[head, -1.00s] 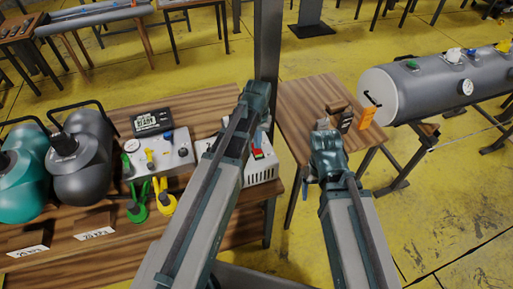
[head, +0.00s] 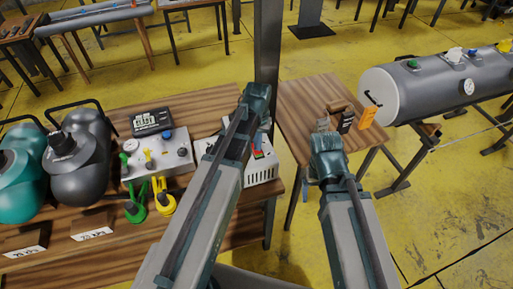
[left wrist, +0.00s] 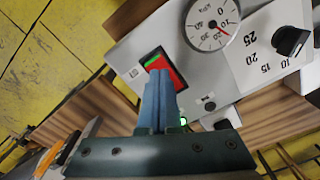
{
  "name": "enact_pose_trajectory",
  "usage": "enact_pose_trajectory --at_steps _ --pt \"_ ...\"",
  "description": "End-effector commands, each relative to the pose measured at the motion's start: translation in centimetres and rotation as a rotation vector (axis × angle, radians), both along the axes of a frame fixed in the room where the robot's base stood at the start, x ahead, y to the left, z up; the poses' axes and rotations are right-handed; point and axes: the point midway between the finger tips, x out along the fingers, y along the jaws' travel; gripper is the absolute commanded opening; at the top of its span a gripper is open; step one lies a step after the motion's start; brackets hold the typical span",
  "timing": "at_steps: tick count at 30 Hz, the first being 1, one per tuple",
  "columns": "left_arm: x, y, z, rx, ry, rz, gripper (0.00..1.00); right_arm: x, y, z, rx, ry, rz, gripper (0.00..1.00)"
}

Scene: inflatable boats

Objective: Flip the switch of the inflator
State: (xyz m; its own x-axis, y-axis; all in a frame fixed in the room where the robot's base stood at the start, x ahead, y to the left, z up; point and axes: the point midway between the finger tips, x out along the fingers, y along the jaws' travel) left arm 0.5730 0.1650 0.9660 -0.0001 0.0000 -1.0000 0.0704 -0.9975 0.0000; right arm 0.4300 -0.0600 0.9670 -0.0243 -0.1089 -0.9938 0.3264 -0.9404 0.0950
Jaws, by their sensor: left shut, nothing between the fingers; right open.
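The inflator (head: 262,172) is a white vented box on the wooden bench, partly hidden behind my left arm in the head view. Its red and green rocker switch (head: 257,153) shows beside that arm. The left wrist view shows the switch (left wrist: 172,73) close up, with a round gauge (left wrist: 212,22) and a black knob (left wrist: 291,41) beside it. My left gripper (left wrist: 160,76) is shut and empty, its fingertips over the switch; whether they touch it I cannot tell. A small green light (left wrist: 183,121) glows near the fingers. My right gripper (head: 323,125) is open, over the small table.
A grey control box (head: 158,155) with green and yellow hoses stands left of the inflator, near teal and dark tanks (head: 80,165). A post (head: 267,45) rises behind. The small table (head: 290,95) holds an orange item (head: 367,115). A grey cylinder (head: 440,85) is at right.

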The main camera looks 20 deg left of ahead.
Motion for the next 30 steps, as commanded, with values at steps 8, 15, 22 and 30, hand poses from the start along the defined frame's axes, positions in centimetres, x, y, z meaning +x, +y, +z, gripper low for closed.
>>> enact_pose_trajectory --at_steps 8,15,22,30 --pt "0.0 0.0 -0.5 0.000 0.000 0.000 0.00 0.0 0.0 -0.5 0.000 0.000 0.000 0.81" --pt "0.0 0.0 -0.8 0.000 0.000 0.000 0.00 0.0 0.0 -0.8 0.000 0.000 0.000 0.81" --pt "0.0 0.0 -1.2 0.000 0.000 0.000 0.00 0.0 0.0 -1.2 0.000 0.000 0.000 0.81" --pt "0.0 0.0 -0.5 0.000 -0.001 0.000 0.00 0.0 0.0 -0.5 0.000 0.000 0.000 0.81"
